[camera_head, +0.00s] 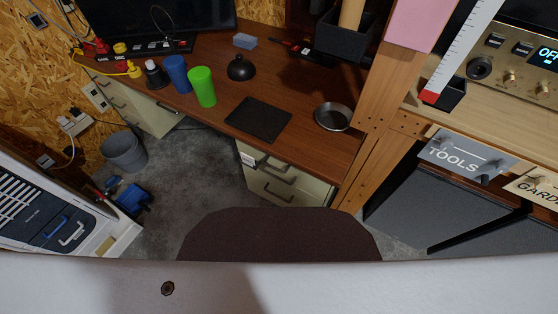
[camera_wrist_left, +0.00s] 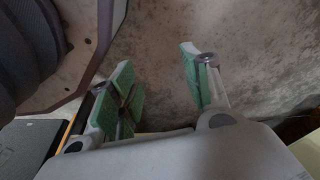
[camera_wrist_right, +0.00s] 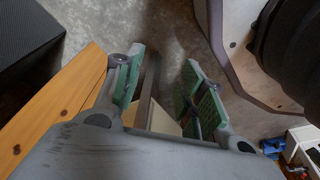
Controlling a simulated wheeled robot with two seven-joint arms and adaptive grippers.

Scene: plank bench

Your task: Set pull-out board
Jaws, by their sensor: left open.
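A brown wooden desk (camera_head: 290,80) with pale drawers (camera_head: 285,188) beneath its front edge is in the head view. I cannot single out a pull-out board there; the drawer fronts below the desktop look closed. A flat dark square mat (camera_head: 257,119) lies near the desk's front, with a round metal dish (camera_head: 332,116) to its right. A green cup (camera_head: 202,87), a blue cup (camera_head: 176,74) and a black dome (camera_head: 240,68) stand behind. My left gripper (camera_wrist_left: 157,65) is open and empty above the floor. My right gripper (camera_wrist_right: 163,65) is open and empty. Neither gripper shows in the head view.
Wooden posts (camera_head: 370,160) stand right of the desk; a wooden plank (camera_wrist_right: 55,115) runs close to my right gripper. A grey bin (camera_head: 123,152) and blue object (camera_head: 132,199) are on the floor at left.

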